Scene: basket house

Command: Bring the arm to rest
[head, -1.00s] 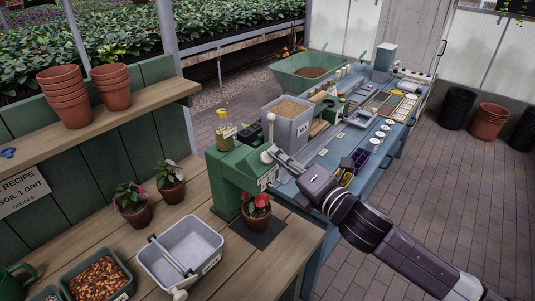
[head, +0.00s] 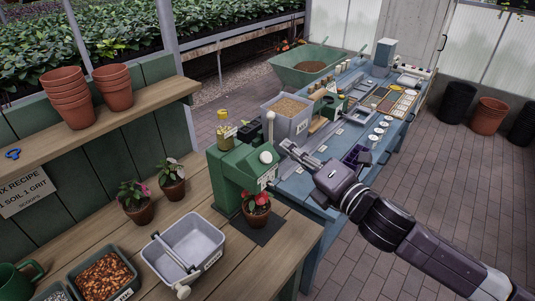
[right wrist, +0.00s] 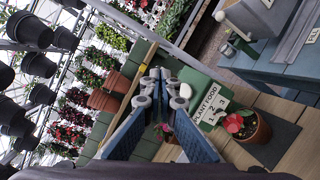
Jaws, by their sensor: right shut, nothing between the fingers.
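My right gripper (head: 298,155) reaches in from the lower right in the head view, above the near end of the blue bench (head: 312,198). It is just right of the green plant food machine (head: 236,166). In the right wrist view its fingers (right wrist: 160,82) are closed together with nothing held. The plant food label (right wrist: 211,107) and a potted red-flowered plant (right wrist: 248,130) show right of the fingers there. In the head view that plant (head: 257,212) stands on a dark mat under the machine. My left gripper is in neither view.
A grey bin of soil (head: 291,123) stands behind the gripper on the bench. A grey carrier (head: 184,252) sits on the wooden table. Small potted plants (head: 135,206) stand left of the machine. The brick floor (head: 455,190) at right is open.

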